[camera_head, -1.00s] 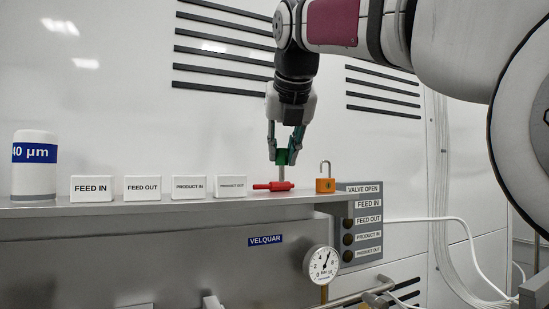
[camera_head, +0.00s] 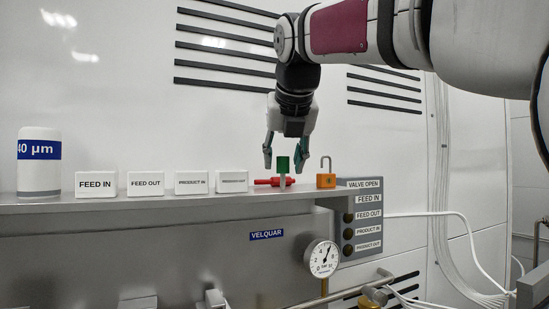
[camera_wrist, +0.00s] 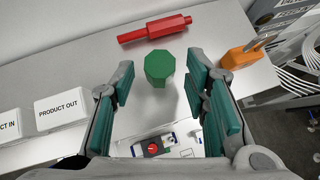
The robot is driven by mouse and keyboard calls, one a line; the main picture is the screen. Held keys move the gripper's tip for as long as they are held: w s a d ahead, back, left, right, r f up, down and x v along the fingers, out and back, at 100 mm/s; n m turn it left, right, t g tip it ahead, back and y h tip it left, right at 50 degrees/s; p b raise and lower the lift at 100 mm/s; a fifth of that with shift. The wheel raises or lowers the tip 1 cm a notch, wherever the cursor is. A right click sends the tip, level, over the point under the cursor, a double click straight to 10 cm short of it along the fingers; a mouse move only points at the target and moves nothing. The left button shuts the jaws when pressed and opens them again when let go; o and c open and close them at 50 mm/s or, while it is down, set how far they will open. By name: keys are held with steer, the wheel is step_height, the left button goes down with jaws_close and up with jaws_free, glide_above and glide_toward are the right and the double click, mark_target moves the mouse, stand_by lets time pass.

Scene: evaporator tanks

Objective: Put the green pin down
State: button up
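The green pin (camera_head: 282,164) stands upright on the grey ledge (camera_head: 120,203), its green head on top of a pale shank. In the wrist view its green octagonal head (camera_wrist: 159,67) shows from above, between and just beyond the fingers. My gripper (camera_head: 287,158) is open around and above the pin, with a finger to each side. In the wrist view the fingers of my gripper (camera_wrist: 163,92) are well apart and neither touches the pin.
A red tool-like part (camera_head: 264,182) lies just behind the pin. An orange padlock (camera_head: 326,181) stands to its right. White label blocks (camera_head: 232,181) and a white cylinder (camera_head: 39,160) stand to the left. A pressure gauge (camera_head: 322,259) is below the ledge.

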steer(key=shift+r, duration=0.2)
steer(key=v, duration=1.2)
steer(key=shift+d, duration=0.1)
